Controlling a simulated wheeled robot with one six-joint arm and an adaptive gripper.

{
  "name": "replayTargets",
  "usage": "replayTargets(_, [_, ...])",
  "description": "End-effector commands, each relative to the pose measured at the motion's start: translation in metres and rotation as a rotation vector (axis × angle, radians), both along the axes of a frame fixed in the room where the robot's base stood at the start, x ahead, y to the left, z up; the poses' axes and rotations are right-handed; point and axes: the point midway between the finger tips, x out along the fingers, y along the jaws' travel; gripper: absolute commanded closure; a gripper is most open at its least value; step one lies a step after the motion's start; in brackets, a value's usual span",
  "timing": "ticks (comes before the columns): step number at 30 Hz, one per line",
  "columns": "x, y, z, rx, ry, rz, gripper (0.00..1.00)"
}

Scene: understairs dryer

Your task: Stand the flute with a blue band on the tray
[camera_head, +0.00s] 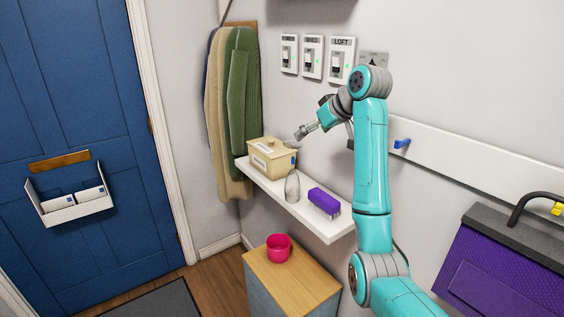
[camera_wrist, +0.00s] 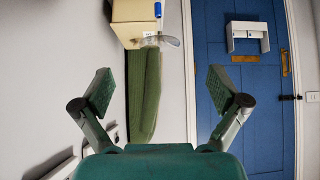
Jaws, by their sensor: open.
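The flute with a blue band (camera_wrist: 158,10) shows at the top of the wrist view. Its clear round foot (camera_wrist: 163,41) faces upward in the room, since that view is upside down, so it appears inverted. In the head view only a faint clear edge (camera_head: 291,144) shows beside the cream box, and the rest is hidden. My gripper (camera_head: 301,134) is just above and right of the box; in the wrist view my gripper (camera_wrist: 162,88) is open and empty, with the flute beyond its fingers. I cannot make out a tray.
The cream lidded box (camera_head: 264,157), a clear glass vessel (camera_head: 292,187) and a purple brush-like block (camera_head: 324,203) stand on the white wall shelf (camera_head: 312,218). A pink cup (camera_head: 278,248) stands on a wood-topped cabinet (camera_head: 300,285). Coats (camera_head: 240,90) hang behind the shelf.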

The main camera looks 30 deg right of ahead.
Motion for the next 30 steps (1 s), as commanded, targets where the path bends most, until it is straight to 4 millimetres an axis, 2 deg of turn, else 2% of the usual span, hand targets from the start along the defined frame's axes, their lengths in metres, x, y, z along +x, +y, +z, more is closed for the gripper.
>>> replayTargets(4, [0.004, -0.001, -0.001, -0.001, 0.006, 0.003, 0.03])
replayTargets(12, [0.031, 0.002, -0.028, -0.001, 0.004, 0.002, 0.03])
replayTargets(20, [0.044, 0.003, -0.040, -0.001, 0.004, 0.002, 0.03])
replayTargets(30, [0.075, 0.005, -0.068, -0.002, 0.004, 0.001, 0.03])
